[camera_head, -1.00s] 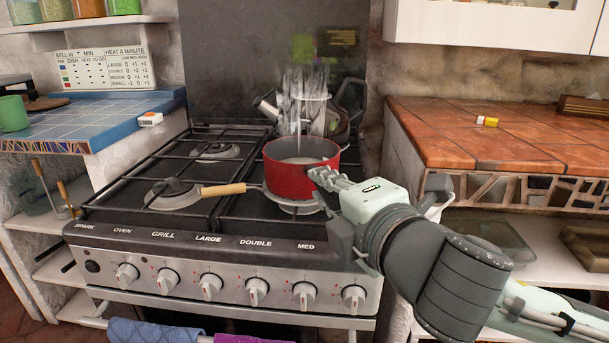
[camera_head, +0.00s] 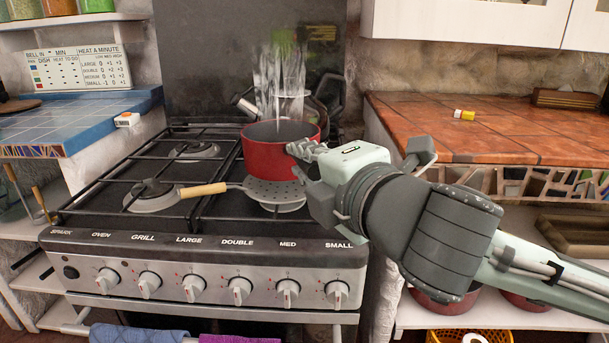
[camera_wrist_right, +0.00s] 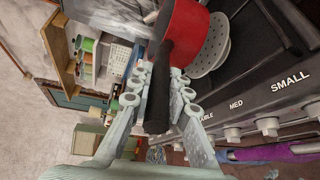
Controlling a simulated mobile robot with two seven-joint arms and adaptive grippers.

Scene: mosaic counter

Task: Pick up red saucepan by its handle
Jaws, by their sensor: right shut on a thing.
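The red saucepan (camera_head: 272,155) is held above the front right of the stove, roughly level, with its rim facing up. My right gripper (camera_head: 306,150) is at the pan's right side. In the right wrist view the red pan body (camera_wrist_right: 188,28) is at the top, and its dark handle (camera_wrist_right: 158,100) runs between the fingers of my right gripper (camera_wrist_right: 160,85), which are shut on it. The handle is hidden in the head view. My left gripper is not in view.
A perforated skimmer (camera_head: 275,190) with a wooden handle lies on the burner grate below the pan. A kettle (camera_head: 335,100) stands at the back of the stove (camera_head: 110,240). A tiled counter (camera_head: 470,135) is at the right and a blue-tiled one (camera_head: 80,120) at the left.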

